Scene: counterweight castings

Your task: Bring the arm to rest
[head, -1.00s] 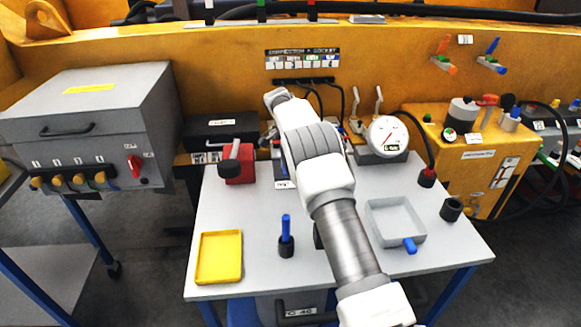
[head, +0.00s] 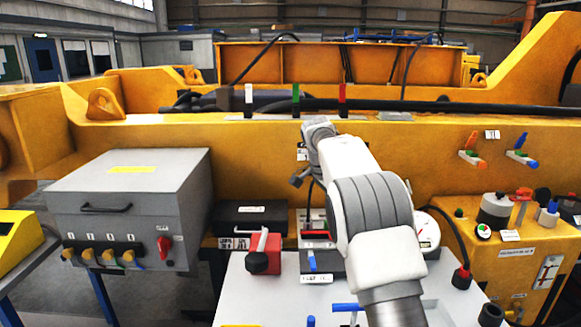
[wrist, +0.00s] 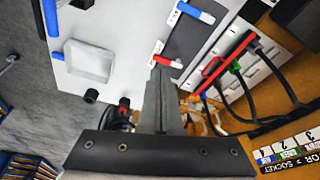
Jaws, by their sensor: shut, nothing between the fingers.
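My gripper (head: 299,178) is at the far end of my arm in the head view. It hangs in the air in front of the yellow beam, above the back of the white table. In the wrist view its narrow fingers (wrist: 160,92) are together with nothing between them. My arm reaches forward from the lower right and hides part of the table and the wall behind. The fingertips are small and dark in the head view.
The white table (head: 238,295) stands below, with a red block (head: 264,255) and a gauge (head: 428,232) partly behind my arm. A grey cabinet (head: 125,200) is at left. The wrist view shows a square tray (wrist: 90,62), cables and a red strip (wrist: 226,60).

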